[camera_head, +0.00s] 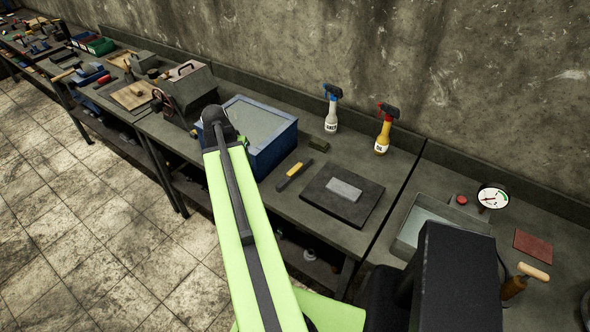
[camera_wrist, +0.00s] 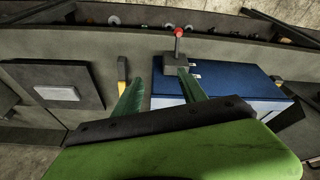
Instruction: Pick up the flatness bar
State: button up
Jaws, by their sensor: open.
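The bar that I take for the flatness bar (camera_head: 294,174) is dark with a yellow middle. It lies on the bench between the blue box and the black plate. It also shows in the wrist view as a narrow yellow and black strip (camera_wrist: 122,69), just left of the left finger, which may hide part of it. My gripper (camera_wrist: 158,82) has its two green fingers apart with nothing held between them. It is above the bench by the blue box, with the bar to the left of the fingers in the wrist view. In the head view my arm hides most of it.
The blue box (camera_head: 275,156) with a pale flat fill stands beside the bar. The black plate (camera_head: 366,207) bears a grey block (camera_head: 344,190). Two spray bottles (camera_head: 331,112) (camera_head: 383,133) stand at the back. A red-knobbed piece (camera_wrist: 178,35) shows near the fingers.

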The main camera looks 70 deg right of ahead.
jog(key=s+d+r+m+g, duration=0.1)
jog(key=s+d+m, duration=0.3)
jog(key=s+d, duration=0.7)
jog(key=b, duration=1.1)
send_near(294, 168)
jog(key=shift+h, duration=0.4)
jog(key=x, duration=0.5)
jog(key=shift+a+f, duration=0.15)
jog(key=shift+a, duration=0.25)
jog(key=shift+d+f, duration=0.1)
jog(key=shift+d, duration=0.05)
jog(key=b+x, duration=0.5)
jog(key=shift+s+f, duration=0.1)
jog(key=shift+f, duration=0.1)
jog(key=shift+c, duration=0.4)
grip_shut()
